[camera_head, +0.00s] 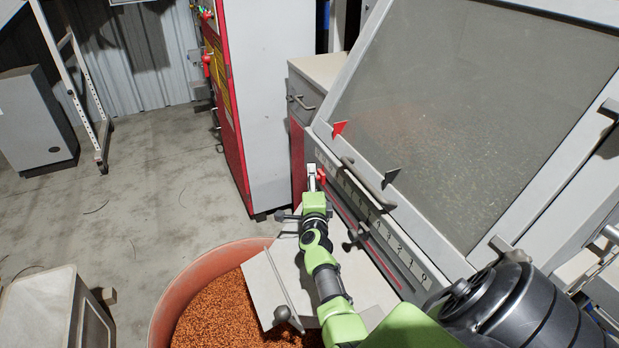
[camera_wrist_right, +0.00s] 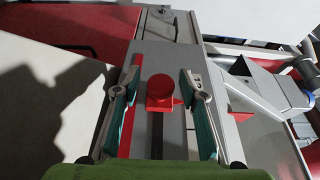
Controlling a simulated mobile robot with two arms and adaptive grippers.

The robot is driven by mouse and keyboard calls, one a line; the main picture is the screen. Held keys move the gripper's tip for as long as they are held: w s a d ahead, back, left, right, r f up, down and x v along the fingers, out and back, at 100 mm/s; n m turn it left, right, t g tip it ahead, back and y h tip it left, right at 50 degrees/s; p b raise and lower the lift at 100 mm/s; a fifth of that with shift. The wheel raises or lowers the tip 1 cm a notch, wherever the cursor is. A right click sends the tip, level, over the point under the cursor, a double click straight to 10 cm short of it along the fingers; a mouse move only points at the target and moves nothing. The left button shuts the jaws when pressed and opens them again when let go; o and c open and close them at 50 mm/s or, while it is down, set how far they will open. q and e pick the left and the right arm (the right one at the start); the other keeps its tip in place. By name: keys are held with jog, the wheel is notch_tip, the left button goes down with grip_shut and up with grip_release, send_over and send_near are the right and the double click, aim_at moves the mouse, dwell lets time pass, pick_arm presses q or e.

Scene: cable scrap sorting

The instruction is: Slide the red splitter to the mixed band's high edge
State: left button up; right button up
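The red splitter's round knob (camera_wrist_right: 160,88) sits on a slotted rail in the right wrist view, with a small red pointer at its right side. My right gripper (camera_wrist_right: 160,78) is open, one finger on each side of the knob, with a visible gap to both. In the head view the right gripper (camera_head: 312,178) is at the far end of the numbered scale strip (camera_head: 385,232), with the red knob (camera_head: 322,175) beside it. A red triangular flag (camera_head: 339,128) stands above at the deck's edge. The band edges cannot be made out. My left gripper is not in view.
A dark flag (camera_head: 391,177) stands on the deck (camera_head: 470,120), and a dark knob (camera_head: 355,238) is nearer along the rail. A handle (camera_head: 368,183) lies by the scale. An orange tub (camera_head: 167,312) of copper granules is below. Open floor lies left.

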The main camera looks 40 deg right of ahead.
jog(key=shift+s+r, duration=0.1)
jog(key=shift+c, duration=1.1)
grip_shut()
jog(key=shift+s+a+p, duration=0.3)
jog(key=shift+s+p, duration=0.1)
jog(key=shift+s, duration=0.45)
jog(key=shift+s+a+p, duration=0.25)
jog(key=shift+s+p, duration=0.15)
jog(key=shift+s, duration=0.4)
jog(key=shift+s+a, duration=0.1)
jog(key=shift+s, duration=0.2)
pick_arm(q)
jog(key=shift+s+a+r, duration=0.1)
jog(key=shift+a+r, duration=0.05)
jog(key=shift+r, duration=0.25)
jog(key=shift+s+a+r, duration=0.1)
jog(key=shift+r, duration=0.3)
pick_arm(e)
jog(key=shift+w, duration=0.1)
jog(key=shift+o, duration=1.1)
grip_release()
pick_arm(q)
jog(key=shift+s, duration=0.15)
